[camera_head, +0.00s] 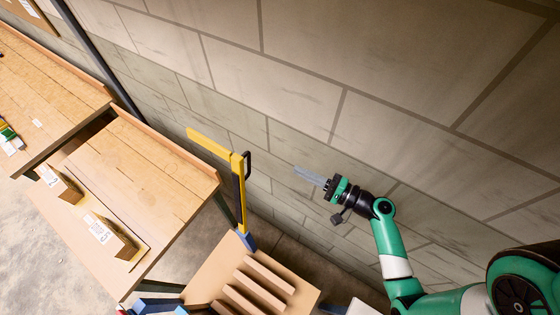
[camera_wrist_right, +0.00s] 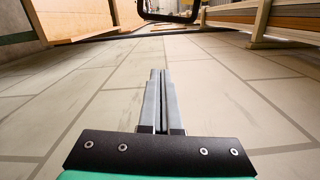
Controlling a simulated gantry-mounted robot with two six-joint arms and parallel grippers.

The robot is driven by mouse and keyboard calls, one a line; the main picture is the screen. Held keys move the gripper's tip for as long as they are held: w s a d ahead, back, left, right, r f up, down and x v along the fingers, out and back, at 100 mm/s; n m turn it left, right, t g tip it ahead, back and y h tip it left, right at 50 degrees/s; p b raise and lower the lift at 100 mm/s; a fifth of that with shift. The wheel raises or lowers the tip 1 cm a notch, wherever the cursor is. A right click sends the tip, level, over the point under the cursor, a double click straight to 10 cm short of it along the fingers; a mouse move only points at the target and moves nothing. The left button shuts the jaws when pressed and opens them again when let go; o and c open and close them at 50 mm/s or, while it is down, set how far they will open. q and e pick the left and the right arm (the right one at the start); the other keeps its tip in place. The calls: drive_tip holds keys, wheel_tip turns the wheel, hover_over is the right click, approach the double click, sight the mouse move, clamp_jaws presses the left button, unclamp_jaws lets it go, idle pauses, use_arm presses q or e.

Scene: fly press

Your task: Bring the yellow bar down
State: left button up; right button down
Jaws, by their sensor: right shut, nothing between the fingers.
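The yellow bar (camera_head: 209,145) sticks out to the upper left from the top of a yellow upright post (camera_head: 240,195) in the head view. A black loop handle (camera_head: 248,165) is at the post's top, beside the bar's right end. My right gripper (camera_head: 297,170) is shut and empty, to the right of the bar and handle and apart from both. Its two grey fingers lie together in the right wrist view (camera_wrist_right: 158,75), pointing toward a black loop (camera_wrist_right: 168,14) at the top edge. My left gripper is not in view.
A wooden workbench (camera_head: 150,165) with small cartons (camera_head: 108,238) stands left of the post. A slatted wooden rack (camera_head: 240,285) is below it. A block wall (camera_head: 340,80) lies behind my right arm. The space between gripper and handle looks clear.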

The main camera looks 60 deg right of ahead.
drive_tip(key=w+a+b, duration=0.4)
drive_tip(key=w+b, duration=0.2)
drive_tip(key=w, duration=0.5)
drive_tip(key=shift+a+r, duration=0.3)
drive_tip(key=shift+r, duration=0.1)
drive_tip(key=shift+a+r, duration=0.1)
